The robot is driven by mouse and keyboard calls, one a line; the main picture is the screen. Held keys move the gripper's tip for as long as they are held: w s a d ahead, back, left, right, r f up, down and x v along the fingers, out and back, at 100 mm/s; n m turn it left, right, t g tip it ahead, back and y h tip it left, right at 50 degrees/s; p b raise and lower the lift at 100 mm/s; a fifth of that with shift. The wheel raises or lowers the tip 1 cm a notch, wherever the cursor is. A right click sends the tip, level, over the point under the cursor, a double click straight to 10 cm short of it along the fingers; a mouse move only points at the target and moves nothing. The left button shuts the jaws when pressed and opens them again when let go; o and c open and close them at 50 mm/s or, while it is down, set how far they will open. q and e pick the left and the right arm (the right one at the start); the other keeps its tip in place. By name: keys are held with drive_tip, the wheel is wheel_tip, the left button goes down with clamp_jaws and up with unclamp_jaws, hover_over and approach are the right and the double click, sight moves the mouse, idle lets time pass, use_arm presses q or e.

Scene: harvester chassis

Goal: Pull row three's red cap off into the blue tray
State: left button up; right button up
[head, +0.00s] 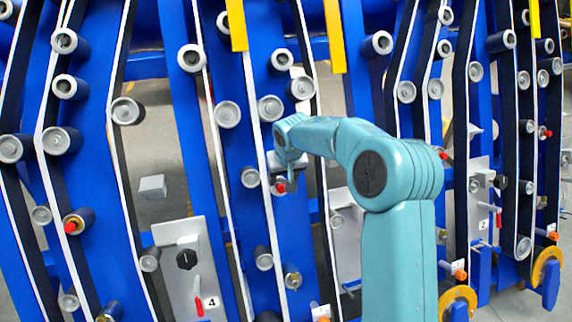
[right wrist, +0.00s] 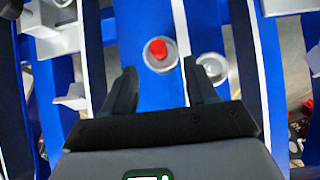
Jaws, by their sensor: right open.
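A red cap (head: 281,187) sits on a round grey fitting on a blue upright in the middle of the head view. It also shows in the right wrist view (right wrist: 158,49), just beyond and between my fingertips. My right gripper (head: 284,166) is open and empty right at this cap, with its fingers (right wrist: 160,68) pointing towards it. I see no contact between fingers and cap. The row number beside this cap is not readable. I cannot clearly make out the blue tray among the blue parts. My left gripper is not in view.
Other red caps show at left (head: 70,227) and right (head: 444,156). A grey panel (head: 186,262) marked 4 carries a black knob and a red-handled lever. Rollers (head: 228,114) and pale belts crowd around my arm. Yellow bars (head: 334,36) hang above.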

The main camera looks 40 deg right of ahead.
sight(282, 187)
drive_tip(key=x, duration=0.7)
drive_tip(key=shift+d+f, duration=0.1)
clamp_jaws()
